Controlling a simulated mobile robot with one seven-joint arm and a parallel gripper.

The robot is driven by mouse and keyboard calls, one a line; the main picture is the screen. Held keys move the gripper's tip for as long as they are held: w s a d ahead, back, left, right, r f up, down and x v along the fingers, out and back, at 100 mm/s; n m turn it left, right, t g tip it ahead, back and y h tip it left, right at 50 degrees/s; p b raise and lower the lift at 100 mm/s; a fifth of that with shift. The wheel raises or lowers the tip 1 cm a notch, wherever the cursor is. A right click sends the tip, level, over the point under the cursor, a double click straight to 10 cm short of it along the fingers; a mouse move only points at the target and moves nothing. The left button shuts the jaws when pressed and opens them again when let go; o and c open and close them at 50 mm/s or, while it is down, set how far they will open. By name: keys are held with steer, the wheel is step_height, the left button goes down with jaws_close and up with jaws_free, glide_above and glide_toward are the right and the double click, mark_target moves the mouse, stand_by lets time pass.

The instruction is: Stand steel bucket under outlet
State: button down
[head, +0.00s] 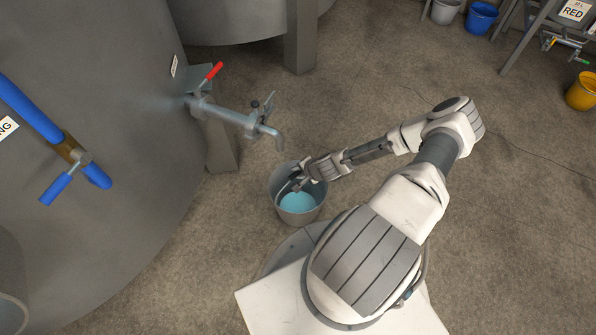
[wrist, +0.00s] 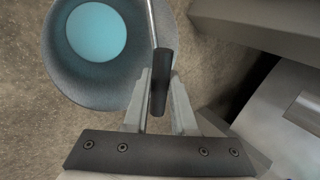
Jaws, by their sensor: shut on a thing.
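The grey steel bucket (head: 280,212) is upright beside my base, with a pale blue round area inside; it also shows in the wrist view (wrist: 62,70). My gripper (head: 298,182) is over the bucket's rim. In the wrist view my gripper (wrist: 160,100) is shut on the dark grip (wrist: 160,70) of the bucket's bail handle.
The large grey tank (head: 110,130) fills the left, with a red-handled valve (head: 213,72) on the outlet pipe and a blue-handled fitting (head: 58,188). A tank leg (head: 220,145) stands behind the bucket. Blue (head: 481,17) and yellow (head: 583,92) buckets are far right. Floor behind my arm is clear.

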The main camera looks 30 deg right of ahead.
steer(key=shift+f+b, duration=0.5)
stand_by(0.4)
steer(key=c, duration=0.7)
jaws_free()
steer(key=shift+o, duration=0.2)
steer(key=p+v, duration=0.6)
steer(key=v, duration=1.1)
steer(key=shift+r, duration=0.15)
steer(key=shift+s, duration=0.15)
